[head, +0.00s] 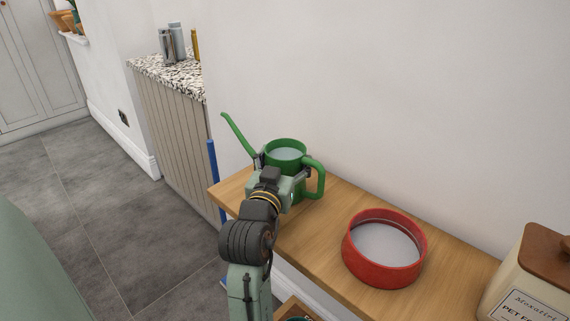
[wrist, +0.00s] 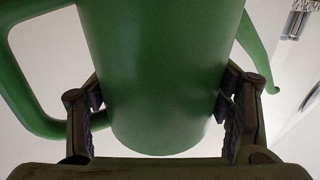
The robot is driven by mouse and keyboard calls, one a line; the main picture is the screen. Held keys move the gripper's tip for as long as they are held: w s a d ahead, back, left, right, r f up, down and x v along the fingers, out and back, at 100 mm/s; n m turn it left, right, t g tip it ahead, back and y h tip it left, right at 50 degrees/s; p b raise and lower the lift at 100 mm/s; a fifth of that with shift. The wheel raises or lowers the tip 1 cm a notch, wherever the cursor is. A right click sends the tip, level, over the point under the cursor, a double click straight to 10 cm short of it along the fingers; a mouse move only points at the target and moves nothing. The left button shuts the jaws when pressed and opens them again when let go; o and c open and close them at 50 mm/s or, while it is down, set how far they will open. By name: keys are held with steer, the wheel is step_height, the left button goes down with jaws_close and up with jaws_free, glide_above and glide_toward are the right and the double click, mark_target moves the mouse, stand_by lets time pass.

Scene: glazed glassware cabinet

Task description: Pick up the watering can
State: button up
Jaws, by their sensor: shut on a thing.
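The green watering can (head: 286,146) is upright at the left end of the wooden shelf (head: 330,232), with its spout up to the left and its handle on the right. My gripper (head: 284,176) is on the near side of the can, with one finger on each side of its body. In the wrist view my gripper (wrist: 163,112) is shut on the body of the can (wrist: 155,70), and the handle and spout show at either side. The gripper and arm hide the can's base in the head view, so I cannot tell whether it touches the shelf.
A red round bowl (head: 355,262) stands on the shelf right of the can. A cream pet food canister (head: 535,280) with a brown lid is at the far right. A speckled counter (head: 150,70) with metal containers stands behind left. A white wall rises behind the shelf.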

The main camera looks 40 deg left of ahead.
steer(key=shift+r, duration=0.3)
steer(key=shift+r+b, duration=0.35)
steer(key=shift+r, duration=1.1)
steer(key=b+v, duration=0.4)
steer(key=v, duration=0.4)
steer(key=shift+d+r, duration=0.25)
steer(key=shift+d, duration=0.05)
steer(key=shift+b, duration=0.55)
steer(key=b, duration=0.3)
steer(key=shift+s+d+b, duration=0.15)
steer(key=shift+s+b, duration=0.2)
steer(key=b+v, duration=0.6)
steer(key=shift+s+d+r, duration=0.15)
steer(key=shift+d+r, duration=0.35)
